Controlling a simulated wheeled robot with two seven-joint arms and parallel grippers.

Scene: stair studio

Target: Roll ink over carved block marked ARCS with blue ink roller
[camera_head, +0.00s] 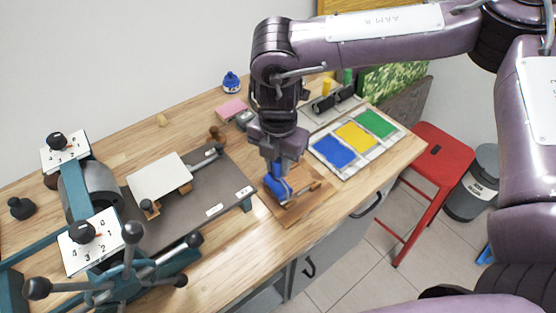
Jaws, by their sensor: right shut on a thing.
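My right gripper (276,152) points down over the bench and is shut on the blue handle of the blue ink roller (277,187). The roller's blue drum is low over a brown wooden board (316,190) near the bench's front edge. A carved block seems to lie under or beside the drum, but the roller hides much of it and I cannot read an ARCS mark. I cannot tell whether the drum touches the block. My left gripper is not in view.
Blue (333,153), yellow (356,136) and green (379,123) ink slabs lie to the right. Two more rollers (325,103) rest on a rack behind. A press (90,200) with its bed (190,225) fills the left. A red stool (440,150) stands right of the bench.

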